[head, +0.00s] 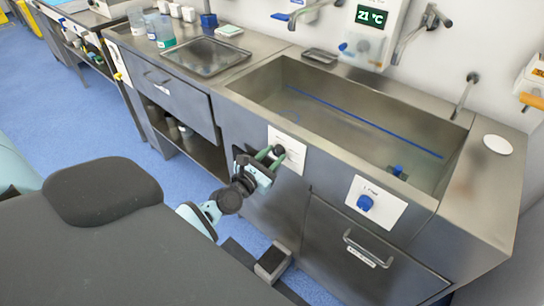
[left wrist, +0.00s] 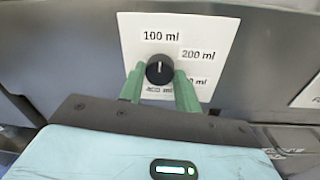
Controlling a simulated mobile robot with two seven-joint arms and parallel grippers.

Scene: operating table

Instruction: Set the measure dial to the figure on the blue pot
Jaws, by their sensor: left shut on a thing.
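The measure dial is a black knob (left wrist: 159,70) on a white plate (left wrist: 132,30) on the cabinet front. The plate (head: 297,150) also shows in the head view. The knob's white mark points up at 100 ml. 200 ml stands to the right; the two lower labels are partly hidden. My left gripper (left wrist: 159,77) is shut on the knob, one green finger on each side. In the head view my left gripper (head: 272,155) is at the plate. The blue pot (head: 209,20) stands on the counter at the back; its figure cannot be read. My right gripper is out of view.
A large steel basin (head: 345,115) is above the dial. A blue knob (head: 365,203) on another white plate is to the right, above a drawer handle (head: 366,250). Several beakers and white pots (head: 175,10) stand at the back left. A dark padded surface (head: 110,260) fills the front left.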

